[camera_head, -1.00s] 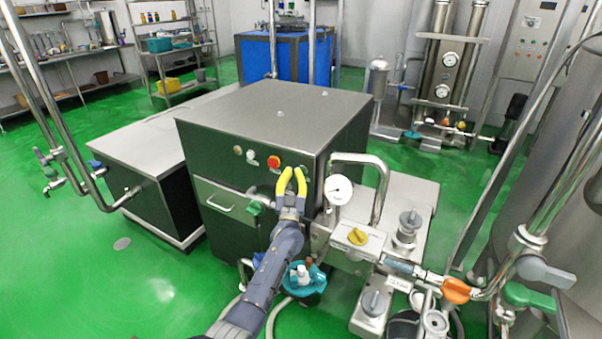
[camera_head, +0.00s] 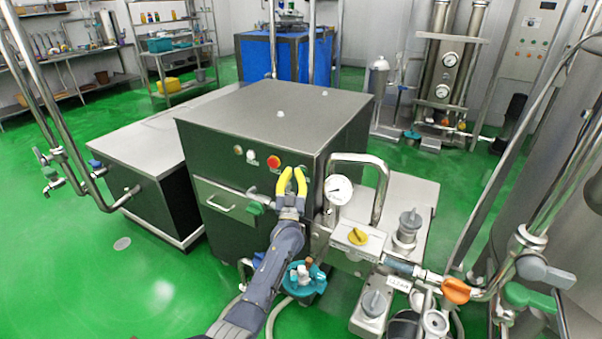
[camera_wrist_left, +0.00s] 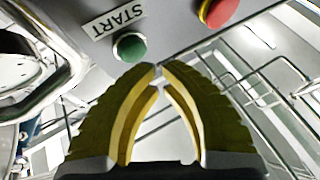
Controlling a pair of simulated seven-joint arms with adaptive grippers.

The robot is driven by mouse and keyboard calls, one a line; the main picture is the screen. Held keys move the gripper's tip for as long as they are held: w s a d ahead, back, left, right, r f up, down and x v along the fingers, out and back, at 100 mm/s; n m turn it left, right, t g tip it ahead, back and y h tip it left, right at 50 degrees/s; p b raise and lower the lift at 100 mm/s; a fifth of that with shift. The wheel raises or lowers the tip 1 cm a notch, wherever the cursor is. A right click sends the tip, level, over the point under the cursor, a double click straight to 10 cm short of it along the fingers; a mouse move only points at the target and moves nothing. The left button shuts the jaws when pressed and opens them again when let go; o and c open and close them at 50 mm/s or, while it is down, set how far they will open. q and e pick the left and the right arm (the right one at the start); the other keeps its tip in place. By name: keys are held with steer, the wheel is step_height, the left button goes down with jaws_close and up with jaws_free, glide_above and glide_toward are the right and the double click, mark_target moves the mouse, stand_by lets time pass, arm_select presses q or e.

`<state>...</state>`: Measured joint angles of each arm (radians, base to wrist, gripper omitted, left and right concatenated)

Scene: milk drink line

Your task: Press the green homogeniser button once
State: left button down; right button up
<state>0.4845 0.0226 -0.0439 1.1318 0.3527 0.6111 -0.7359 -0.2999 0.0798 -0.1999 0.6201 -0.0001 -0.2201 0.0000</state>
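The homogeniser is the dark cabinet with a steel top (camera_head: 270,112) in the middle of the head view. The green button (camera_wrist_left: 129,47) shows in the wrist view beside a START label (camera_wrist_left: 113,20); in the head view it appears hidden by my gripper. My left gripper (camera_head: 293,171) has yellow fingers in front of the cabinet's front panel. In the wrist view its tips (camera_wrist_left: 159,70) come together, empty, just below and right of the green button in the picture, apart from it. My right gripper is not in view.
A red button (camera_head: 273,162) is close to the left fingers; it also shows in the wrist view (camera_wrist_left: 218,12). A pressure gauge (camera_head: 338,189) and a bent steel pipe (camera_head: 381,185) stand right of the gripper.

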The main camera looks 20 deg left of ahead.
arm_select(q)
steer(key=shift+w, duration=0.2)
stand_by(0.5)
steer(key=shift+w+d, duration=0.1)
steer(key=shift+w, duration=0.15)
steer(key=shift+w+d, duration=0.1)
steer(key=shift+w, duration=0.35)
stand_by(0.9)
steer(key=shift+s, duration=0.15)
stand_by(0.3)
steer(key=shift+s+a, duration=0.2)
steer(key=shift+s, duration=0.5)
steer(key=shift+s, duration=0.1)
steer(key=shift+s+a, duration=0.25)
steer(key=shift+s, duration=0.95)
steer(key=shift+s+a, duration=0.2)
steer(key=shift+s, duration=1)
